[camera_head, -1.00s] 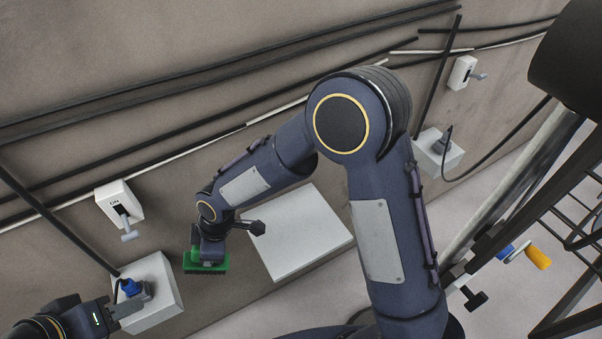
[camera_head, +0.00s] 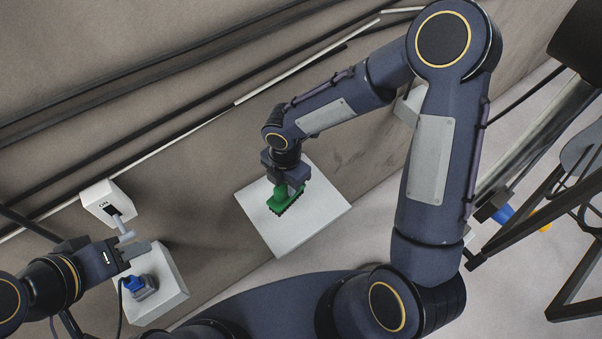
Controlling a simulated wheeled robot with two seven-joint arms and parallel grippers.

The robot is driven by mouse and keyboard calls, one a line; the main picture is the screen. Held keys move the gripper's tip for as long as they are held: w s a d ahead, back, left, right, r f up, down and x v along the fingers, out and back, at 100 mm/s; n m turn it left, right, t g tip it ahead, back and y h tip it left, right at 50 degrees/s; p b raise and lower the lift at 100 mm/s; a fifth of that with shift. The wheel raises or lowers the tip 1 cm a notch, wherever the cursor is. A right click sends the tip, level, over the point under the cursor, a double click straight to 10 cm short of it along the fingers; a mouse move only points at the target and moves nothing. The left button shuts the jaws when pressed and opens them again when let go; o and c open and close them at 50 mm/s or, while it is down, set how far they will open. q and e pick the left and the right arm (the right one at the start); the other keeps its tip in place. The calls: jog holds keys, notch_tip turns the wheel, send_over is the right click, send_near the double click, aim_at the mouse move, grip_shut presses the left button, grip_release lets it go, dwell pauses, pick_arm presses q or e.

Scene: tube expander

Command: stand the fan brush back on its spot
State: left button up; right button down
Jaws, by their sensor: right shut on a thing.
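The fan brush (camera_head: 288,204) has a green body with dark bristles along its lower right edge. My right gripper (camera_head: 291,186) is shut on its upper part. The brush is over the white square plate (camera_head: 305,232); whether it touches the plate or hovers just above it, I cannot tell. My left gripper (camera_head: 136,254) is at the left, between the ON switch and the blue plug. Its finger gap is not clear at this angle, and it does not visibly hold anything.
A white box (camera_head: 172,290) with a blue plug (camera_head: 133,283) stands at the lower left. Dark pipes run along the wall. A dark metal frame (camera_head: 570,270) stands at the right.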

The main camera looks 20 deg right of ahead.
aim_at(298, 194)
jog(key=d, duration=0.3)
jog(key=shift+w+n, duration=0.25)
jog(key=shift+n, duration=0.05)
pick_arm(q)
jog(key=shift+w+d, duration=0.1)
jog(key=shift+w, duration=0.2)
jog(key=shift+r, duration=0.15)
pick_arm(e)
jog(key=shift+r, duration=0.1)
